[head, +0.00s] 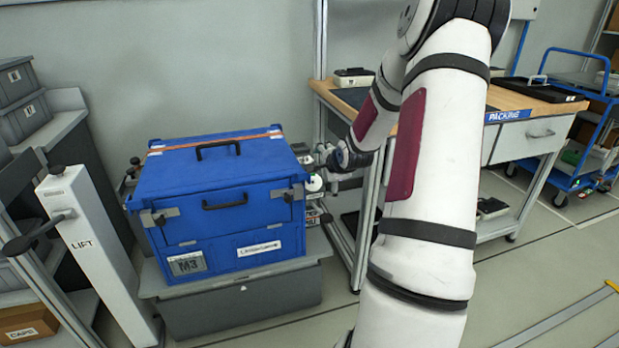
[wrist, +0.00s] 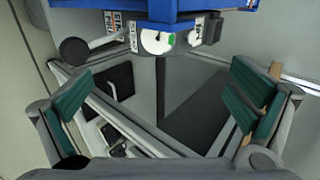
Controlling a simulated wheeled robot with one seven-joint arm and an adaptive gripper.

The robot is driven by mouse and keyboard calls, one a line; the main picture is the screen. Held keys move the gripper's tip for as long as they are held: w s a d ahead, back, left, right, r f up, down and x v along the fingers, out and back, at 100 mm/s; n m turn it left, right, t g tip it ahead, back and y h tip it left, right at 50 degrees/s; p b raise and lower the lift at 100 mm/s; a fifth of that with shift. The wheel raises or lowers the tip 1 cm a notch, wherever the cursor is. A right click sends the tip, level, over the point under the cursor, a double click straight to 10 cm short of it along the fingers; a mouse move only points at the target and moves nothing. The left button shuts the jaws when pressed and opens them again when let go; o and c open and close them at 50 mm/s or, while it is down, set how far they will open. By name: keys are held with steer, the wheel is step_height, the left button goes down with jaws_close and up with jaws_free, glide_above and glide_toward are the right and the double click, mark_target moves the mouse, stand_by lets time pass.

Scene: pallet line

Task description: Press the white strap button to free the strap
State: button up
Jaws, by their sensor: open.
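A blue case (head: 215,200) with black handles and grey latches stands on a grey platform. An orange strap (head: 215,143) runs across the back of its lid. A white round part (head: 314,183), perhaps the strap button, shows at the case's right side. In the wrist view a white disc (wrist: 155,41) with a green mark sits below the blue edge, ahead of my fingers. My gripper (head: 318,165) is beside the case's right side. Its green-padded fingers (wrist: 165,90) are spread wide with nothing between them. I cannot tell from the head view whether it touches anything.
A white lift post (head: 95,255) with a lever stands left of the case. Grey shelving with bins (head: 25,115) is at the far left. A packing bench (head: 525,105) stands behind my arm, with a blue trolley (head: 585,130) beyond.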

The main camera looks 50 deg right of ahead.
steer(key=shift+s+a+r, duration=0.1)
steer(key=s+a+r+n+g+y, duration=0.15)
steer(key=a+r+n, duration=0.25)
steer(key=a, duration=0.5)
steer(key=s+a+r+n+g, duration=0.25)
steer(key=a+r+n, duration=0.25)
steer(key=a, duration=0.4)
steer(key=s+a+r+n+g+y, duration=0.1)
steer(key=s+a+r+n, duration=0.25)
steer(key=a, duration=0.65)
steer(key=s+a+r+n+g+y, duration=0.1)
steer(key=s+a+r+n, duration=0.1)
steer(key=s+a+n, duration=0.65)
steer(key=s+a+r+n+g+y, duration=0.25)
steer(key=s+a, duration=0.65)
steer(key=s, duration=0.6)
step_height(320, 180, up, 24)
steer(key=t+p, duration=0.4)
steer(key=p, duration=1.9)
steer(key=shift+s+n+h, duration=0.4)
steer(key=shift+s+n, duration=0.05)
steer(key=shift+d, duration=0.1)
steer(key=shift+c, duration=0.2)
